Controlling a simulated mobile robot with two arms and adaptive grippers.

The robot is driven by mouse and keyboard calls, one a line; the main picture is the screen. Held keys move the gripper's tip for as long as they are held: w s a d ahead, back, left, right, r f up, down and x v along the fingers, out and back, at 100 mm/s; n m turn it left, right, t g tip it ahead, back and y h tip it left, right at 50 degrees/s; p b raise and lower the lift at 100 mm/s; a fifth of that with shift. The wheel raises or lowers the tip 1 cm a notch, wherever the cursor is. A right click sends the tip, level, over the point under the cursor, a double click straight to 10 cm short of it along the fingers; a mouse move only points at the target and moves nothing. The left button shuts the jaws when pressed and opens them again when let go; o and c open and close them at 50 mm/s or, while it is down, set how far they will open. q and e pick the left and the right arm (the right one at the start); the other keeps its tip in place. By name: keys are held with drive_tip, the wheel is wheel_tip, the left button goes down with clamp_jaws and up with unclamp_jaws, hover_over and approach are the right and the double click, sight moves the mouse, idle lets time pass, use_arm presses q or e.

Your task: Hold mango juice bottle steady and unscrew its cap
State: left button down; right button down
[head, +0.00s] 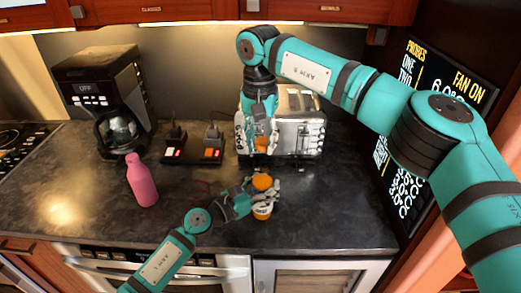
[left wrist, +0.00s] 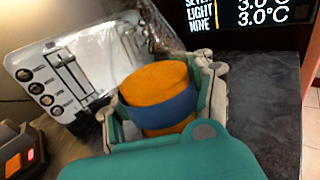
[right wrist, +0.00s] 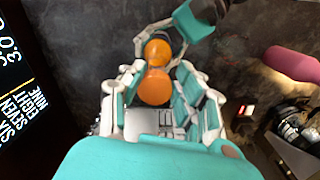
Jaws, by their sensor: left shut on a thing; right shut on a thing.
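The mango juice bottle (head: 262,211) stands near the front of the dark counter, its orange top (head: 262,182) showing above my left gripper (head: 264,197). My left gripper is shut around the bottle; the left wrist view shows its orange body and blue band (left wrist: 165,108) between the fingers. My right gripper (head: 261,138) is raised behind and above the bottle, in front of the toaster. It is shut on an orange piece, which looks like the cap (right wrist: 154,86). In the right wrist view this piece appears separate from the bottle (right wrist: 158,50). The fingers hide part of both.
A silver toaster (head: 305,130) stands behind my right gripper. A pink bottle (head: 142,182), a coffee maker (head: 100,95) and small switch boxes (head: 191,150) are to the left. The counter (head: 330,210) right of the bottle is clear. A dark display panel (head: 405,150) is at right.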

use_arm(q)
drive_tip(key=shift+c, duration=2)
unclamp_jaws()
drive_tip(key=shift+w, duration=0.1)
drive_tip(key=shift+a, duration=0.1)
